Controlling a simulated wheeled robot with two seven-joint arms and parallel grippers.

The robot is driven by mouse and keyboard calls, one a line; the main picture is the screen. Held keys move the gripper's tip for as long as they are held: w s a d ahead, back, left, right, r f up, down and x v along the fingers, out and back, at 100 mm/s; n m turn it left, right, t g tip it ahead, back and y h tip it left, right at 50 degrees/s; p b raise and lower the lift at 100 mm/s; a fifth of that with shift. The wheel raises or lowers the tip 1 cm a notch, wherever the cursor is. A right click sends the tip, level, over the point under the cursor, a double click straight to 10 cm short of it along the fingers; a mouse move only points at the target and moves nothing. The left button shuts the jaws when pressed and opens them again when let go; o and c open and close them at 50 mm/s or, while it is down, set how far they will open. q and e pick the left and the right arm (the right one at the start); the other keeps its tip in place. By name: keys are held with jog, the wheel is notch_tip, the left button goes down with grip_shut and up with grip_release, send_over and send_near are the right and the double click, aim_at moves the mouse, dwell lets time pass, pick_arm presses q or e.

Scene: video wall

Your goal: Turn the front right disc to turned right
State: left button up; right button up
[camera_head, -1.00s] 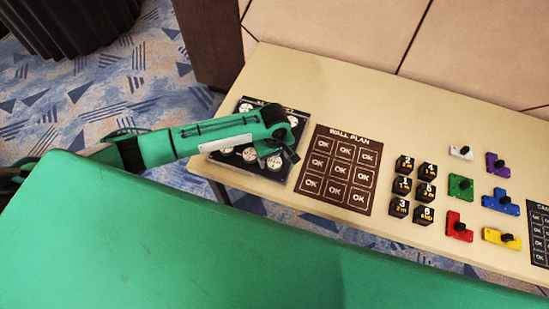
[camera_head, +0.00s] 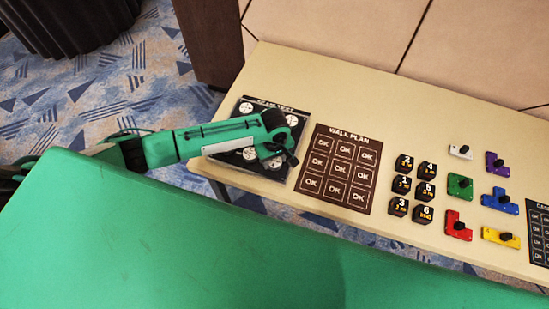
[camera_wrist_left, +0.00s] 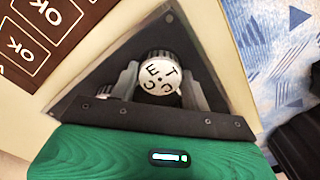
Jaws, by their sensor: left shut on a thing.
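The black panel headed "SCAM TEST" (camera_head: 268,104) lies at the left end of the table and carries several white discs. The front right disc (camera_wrist_left: 159,77) is round and white with black letters and a dark centre dot. It sits between my left gripper's two grey fingers in the left wrist view, one finger on each side. My left gripper (camera_wrist_left: 162,92) is shut on it. In the head view my left gripper (camera_head: 277,156) is low over the panel's front right part and hides much of it. My right gripper is not in view.
The brown "WALL PLAN" board (camera_head: 340,168) lies just right of the panel. Black numbered cubes (camera_head: 402,185) and coloured knobbed pieces (camera_head: 460,186) stand further right. The beige table (camera_head: 330,88) is clear behind the panel.

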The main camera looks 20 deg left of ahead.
pick_arm(q)
jog(key=m+p, duration=0.1)
jog(key=m, duration=0.1)
jog(key=m+p, duration=0.1)
jog(key=p, duration=0.1)
jog(key=shift+r+m, duration=0.2)
jog(key=shift+m, duration=0.2)
jog(key=m+p, duration=0.3)
jog(key=m, duration=0.1)
jog(key=shift+f, duration=0.1)
jog(key=m+p, duration=0.1)
jog(key=m, duration=0.4)
jog(key=m+p, duration=0.1)
jog(key=m, duration=0.3)
jog(key=shift+f+m, duration=0.1)
jog(key=shift+m, duration=0.2)
jog(key=o, duration=1)
